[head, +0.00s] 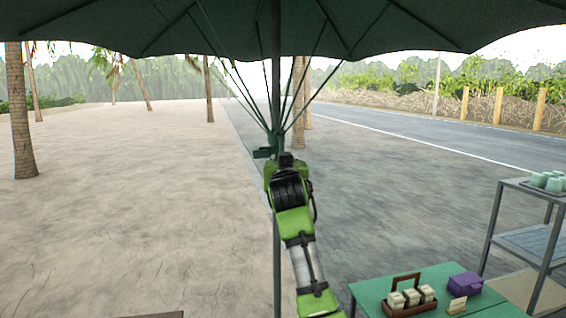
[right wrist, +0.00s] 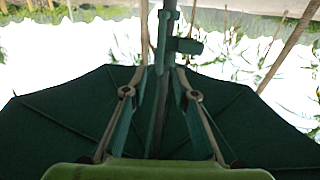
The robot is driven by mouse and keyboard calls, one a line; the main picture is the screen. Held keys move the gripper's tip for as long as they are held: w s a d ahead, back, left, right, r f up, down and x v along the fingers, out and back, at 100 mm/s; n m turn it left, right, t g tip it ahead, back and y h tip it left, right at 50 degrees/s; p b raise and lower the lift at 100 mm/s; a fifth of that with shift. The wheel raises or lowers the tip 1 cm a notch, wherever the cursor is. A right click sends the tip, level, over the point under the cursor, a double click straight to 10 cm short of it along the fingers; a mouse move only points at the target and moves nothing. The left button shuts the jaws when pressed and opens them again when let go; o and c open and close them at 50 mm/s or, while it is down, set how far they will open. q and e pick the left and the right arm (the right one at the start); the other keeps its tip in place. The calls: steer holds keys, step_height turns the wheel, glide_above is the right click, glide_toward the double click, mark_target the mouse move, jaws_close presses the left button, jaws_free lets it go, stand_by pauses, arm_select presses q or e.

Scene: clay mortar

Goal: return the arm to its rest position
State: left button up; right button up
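My right arm, green with black and silver joints, rises from the bottom of the head view. It ends at a dark wrist (head: 288,185) in front of the umbrella pole (head: 276,75). In the right wrist view my right gripper (right wrist: 161,72) has its two fingers apart. The pole (right wrist: 166,30) shows between the fingers, upside down; I cannot tell how near it is or whether they touch. I see nothing held. My left arm and gripper are not in view.
A dark green umbrella canopy (head: 350,28) spreads overhead. At lower right is a green table (head: 385,290) with a wooden carrier (head: 410,308) of pale jars and a purple box (head: 465,284). A metal shelf cart (head: 530,243) with mint cups stands further right. Sandy ground at left is open.

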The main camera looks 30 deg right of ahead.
stand_by(0.3)
steer(key=w+a+f+n+g+y+b, duration=0.1)
steer(key=a+f+n+g+y, duration=0.15)
steer(key=f, duration=1.45)
steer(key=w+a+f+n+g+y+b, duration=0.1)
steer(key=a+f, duration=0.2)
steer(key=f, duration=1.4)
steer(key=s+a+f+n+g+y+b, duration=0.1)
steer(key=s+f, duration=0.3)
steer(key=f, duration=0.6)
steer(key=s+a+f+n+g, duration=0.1)
steer(key=s+f, duration=0.3)
steer(key=f, duration=0.6)
steer(key=s+a+f+g+y+b, duration=0.1)
steer(key=s+a+f, duration=0.15)
steer(key=f, duration=0.75)
steer(key=s+a+f+n+g+y+b, duration=0.1)
steer(key=s+f+g, duration=0.1)
steer(key=s+f, duration=1.15)
steer(key=s+a+f+n+g+b, duration=0.1)
steer(key=s+a+f+g, duration=0.15)
steer(key=s+f, duration=1.15)
steer(key=s+f+g, duration=0.2)
steer(key=s+f, duration=0.3)
steer(key=s, duration=1.2)
steer(key=s+f+g+y+b, duration=0.1)
steer(key=s+f, duration=0.4)
steer(key=s, duration=1.2)
steer(key=shift+a+g, duration=0.45)
steer(key=shift+g, duration=0.25)
